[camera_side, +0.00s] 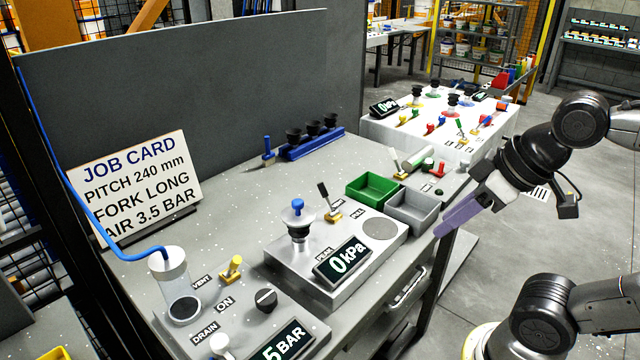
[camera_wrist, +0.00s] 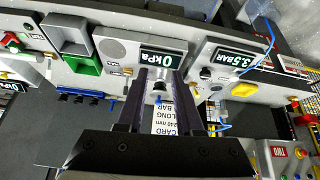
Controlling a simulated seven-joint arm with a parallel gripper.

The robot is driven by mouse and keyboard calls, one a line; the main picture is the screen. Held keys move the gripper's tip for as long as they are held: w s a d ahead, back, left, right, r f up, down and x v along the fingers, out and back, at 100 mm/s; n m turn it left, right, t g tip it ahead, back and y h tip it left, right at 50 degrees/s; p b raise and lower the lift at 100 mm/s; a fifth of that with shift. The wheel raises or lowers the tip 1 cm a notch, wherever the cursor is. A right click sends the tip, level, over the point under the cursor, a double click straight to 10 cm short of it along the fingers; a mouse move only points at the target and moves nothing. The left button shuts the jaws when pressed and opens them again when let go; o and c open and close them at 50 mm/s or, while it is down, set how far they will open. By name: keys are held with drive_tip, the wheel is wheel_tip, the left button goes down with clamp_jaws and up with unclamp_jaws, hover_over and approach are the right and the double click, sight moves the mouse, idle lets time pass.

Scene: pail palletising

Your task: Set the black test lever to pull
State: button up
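The black test lever (camera_side: 324,191) stands on a yellow base on the grey test box (camera_side: 372,263) in the side view. Its handle leans up and to the left. Two small labels lie beside its base; the nearer seems to read PULL. In the wrist view a small dark and yellow piece by the left finger may be the lever, but it is too small to be sure. My gripper (camera_side: 446,227) is right of the test box in the side view, apart from the lever. In the wrist view my gripper (camera_wrist: 160,72) has its purple fingers apart with nothing held.
The box carries a blue-topped suction cup (camera_side: 298,222), a round grey pad (camera_side: 380,229) and a 0 kPa display (camera_side: 342,260). Green (camera_side: 372,189) and grey (camera_side: 411,210) bins stand behind it. A job card (camera_side: 140,185) stands at left. A yellow vent lever (camera_side: 232,268) is nearer the front.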

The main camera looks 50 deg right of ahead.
drive_tip(key=shift+n, duration=0.5)
drive_tip(key=w+r, duration=0.4)
drive_tip(key=r, duration=0.1)
drive_tip(key=shift+w+a+r, duration=0.15)
drive_tip(key=shift+w+a, duration=0.05)
drive_tip(key=shift+w, duration=0.2)
drive_tip(key=c, duration=0.5)
drive_tip(key=shift+n, duration=0.3)
drive_tip(key=w+r, duration=0.2)
drive_tip(key=w, duration=0.1)
drive_tip(key=w+r, duration=0.1)
drive_tip(key=w, duration=0.1)
drive_tip(key=shift+w+d+r, duration=0.1)
drive_tip(key=shift+w+r, duration=0.1)
drive_tip(key=shift+w, duration=0.05)
clamp_jaws()
drive_tip(key=w+d+f+g+y, duration=0.1)
drive_tip(key=w+d+f, duration=0.15)
drive_tip(key=w, duration=0.95)
drive_tip(key=w+d+f, duration=0.1)
drive_tip(key=w+d, duration=0.3)
drive_tip(key=w, duration=0.7)
drive_tip(key=w+d+f+g, duration=0.1)
drive_tip(key=w+d+f, duration=0.2)
drive_tip(key=f, duration=0.5)
drive_tip(key=shift+w+d+f, duration=0.15)
drive_tip(key=shift+w+f, duration=0.2)
drive_tip(key=shift+w, duration=0.2)
